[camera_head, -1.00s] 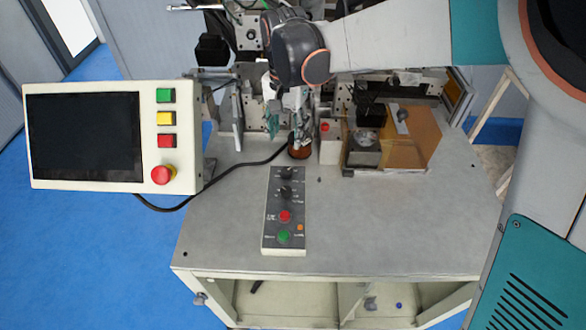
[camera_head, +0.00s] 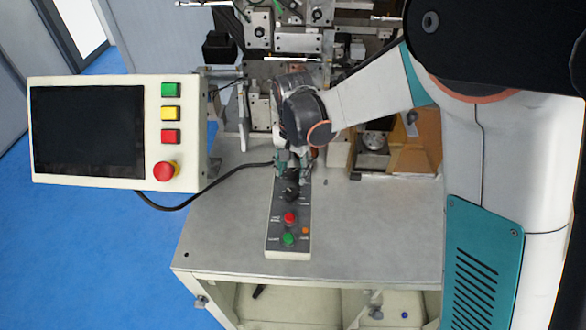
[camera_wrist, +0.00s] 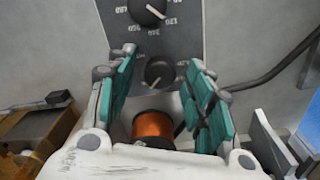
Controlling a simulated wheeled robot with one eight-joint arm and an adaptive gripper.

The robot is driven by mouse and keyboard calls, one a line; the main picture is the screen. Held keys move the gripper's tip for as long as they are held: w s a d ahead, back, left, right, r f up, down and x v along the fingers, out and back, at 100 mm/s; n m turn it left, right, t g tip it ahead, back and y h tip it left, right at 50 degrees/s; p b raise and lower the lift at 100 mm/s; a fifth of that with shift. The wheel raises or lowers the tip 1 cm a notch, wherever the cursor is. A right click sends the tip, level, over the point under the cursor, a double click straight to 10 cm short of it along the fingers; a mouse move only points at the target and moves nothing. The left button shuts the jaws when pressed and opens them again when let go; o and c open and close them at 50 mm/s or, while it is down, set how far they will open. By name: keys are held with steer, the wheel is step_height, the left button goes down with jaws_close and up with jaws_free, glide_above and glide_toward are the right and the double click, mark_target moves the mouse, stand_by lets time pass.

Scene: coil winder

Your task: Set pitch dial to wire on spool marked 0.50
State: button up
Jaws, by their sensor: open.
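The control panel (camera_head: 276,232) lies on the machine table with two black dials. My gripper (camera_head: 292,168) is over its far end, hiding the far dial in the head view. In the wrist view that dial (camera_wrist: 159,73) sits between the open teal-padded fingers of my gripper (camera_wrist: 160,68); contact cannot be told. The other dial (camera_wrist: 148,8), with a numbered scale, is beyond the fingers; it also shows in the head view (camera_head: 291,193). A copper wire spool (camera_wrist: 153,126) stands below the far dial in the wrist view. Its marking and the dial names are unreadable.
The panel also carries a red button (camera_head: 290,217), a green button (camera_head: 288,238) and an orange light. A screen box (camera_head: 88,130) with a red stop knob stands at left, its black cable crossing the table (camera_head: 230,215). The winding machine (camera_head: 290,42) is behind my gripper.

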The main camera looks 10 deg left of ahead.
steer(key=shift+c, duration=0.3)
steer(key=c, duration=1)
steer(key=n+b, duration=0.1)
steer(key=n, duration=0.3)
steer(key=shift+f+n, duration=0.1)
steer(key=shift+n, duration=0.2)
steer(key=shift+n+b, duration=0.35)
steer(key=shift+n, duration=1.65)
steer(key=o, duration=1.1)
steer(key=shift+c, duration=0.2)
